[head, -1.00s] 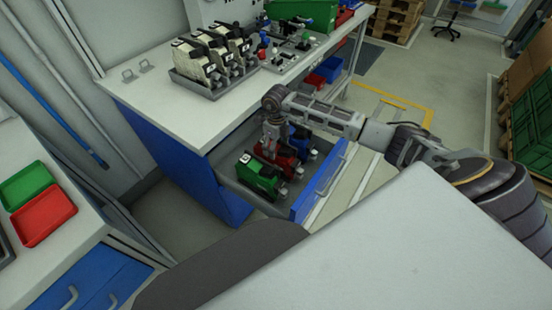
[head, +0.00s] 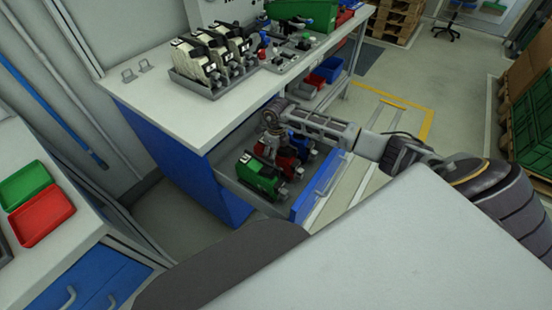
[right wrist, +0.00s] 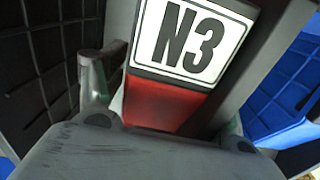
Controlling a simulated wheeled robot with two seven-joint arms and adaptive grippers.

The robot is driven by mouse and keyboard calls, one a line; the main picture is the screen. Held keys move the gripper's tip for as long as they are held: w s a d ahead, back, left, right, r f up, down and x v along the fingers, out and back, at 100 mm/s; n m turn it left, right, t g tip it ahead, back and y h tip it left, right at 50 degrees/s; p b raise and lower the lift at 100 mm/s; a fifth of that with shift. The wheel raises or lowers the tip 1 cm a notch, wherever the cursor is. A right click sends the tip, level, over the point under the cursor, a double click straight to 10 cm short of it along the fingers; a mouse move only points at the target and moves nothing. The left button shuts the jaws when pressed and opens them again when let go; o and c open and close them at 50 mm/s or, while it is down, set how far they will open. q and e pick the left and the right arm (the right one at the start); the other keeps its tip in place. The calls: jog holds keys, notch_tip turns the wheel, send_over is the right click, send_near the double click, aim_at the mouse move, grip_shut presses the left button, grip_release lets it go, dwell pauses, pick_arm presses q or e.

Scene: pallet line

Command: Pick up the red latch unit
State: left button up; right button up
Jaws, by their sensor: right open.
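The red latch unit (head: 287,163) stands in the open drawer between a green unit and a blue unit. My right gripper (head: 270,148) points down at it from above and partly hides it. In the right wrist view the red body (right wrist: 165,103) and a white plate marked N3 (right wrist: 190,38) are very close. A grey finger (right wrist: 93,78) is left of the red body; the other finger is hard to make out. The right gripper is open. My left gripper is not in view.
The green unit (head: 259,178) and the blue unit (head: 303,143) stand close on either side. The drawer's blue front (head: 318,186) is at the right, and the white worktop (head: 165,110) lies above and behind. Several pale units (head: 205,62) stand in a grey tray on it.

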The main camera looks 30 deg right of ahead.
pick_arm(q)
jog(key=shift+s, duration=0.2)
pick_arm(e)
jog(key=shift+c, duration=0.4)
jog(key=c, duration=1.3)
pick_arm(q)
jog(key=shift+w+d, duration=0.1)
pick_arm(e)
jog(key=shift+r, duration=0.15)
